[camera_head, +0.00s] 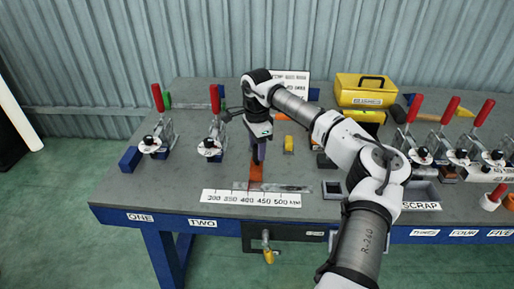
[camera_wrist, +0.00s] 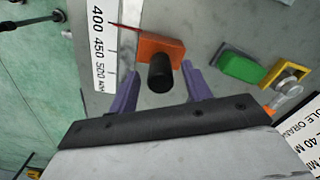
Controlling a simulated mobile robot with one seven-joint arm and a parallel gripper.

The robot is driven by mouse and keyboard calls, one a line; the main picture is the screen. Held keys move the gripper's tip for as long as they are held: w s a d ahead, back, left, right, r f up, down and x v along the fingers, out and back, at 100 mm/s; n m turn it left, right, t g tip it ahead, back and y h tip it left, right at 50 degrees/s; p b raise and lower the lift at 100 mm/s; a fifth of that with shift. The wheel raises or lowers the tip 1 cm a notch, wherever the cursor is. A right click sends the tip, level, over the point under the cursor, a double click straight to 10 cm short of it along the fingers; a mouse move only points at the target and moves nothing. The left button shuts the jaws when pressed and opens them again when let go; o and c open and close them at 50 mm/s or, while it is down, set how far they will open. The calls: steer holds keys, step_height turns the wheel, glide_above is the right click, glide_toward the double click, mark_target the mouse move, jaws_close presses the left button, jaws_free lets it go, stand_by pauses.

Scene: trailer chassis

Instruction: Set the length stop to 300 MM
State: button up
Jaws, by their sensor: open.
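The length stop is an orange block (camera_wrist: 174,47) with a black knob (camera_wrist: 160,75) and a thin red pointer. It also shows in the head view (camera_head: 255,178), partly hidden by my gripper. The pointer is by the white scale (camera_wrist: 98,60), between 400 and 450 and nearer 400. The scale lies along the bench front in the head view (camera_head: 250,199), with its low numbers at the left. My gripper (camera_wrist: 159,76) is open, its purple fingers on either side of the knob with gaps showing. In the head view my gripper (camera_head: 258,153) points down above the stop.
Red-handled toggle clamps stand at the left (camera_head: 159,130) and right (camera_head: 420,140) of the bench. A yellow toolbox (camera_head: 364,92) stands behind my arm. A green block (camera_wrist: 240,66) and a yellow part (camera_wrist: 287,80) lie beside the stop.

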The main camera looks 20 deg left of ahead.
steer(key=shift+f, duration=0.9)
steer(key=shift+c, duration=0.2)
jaws_close()
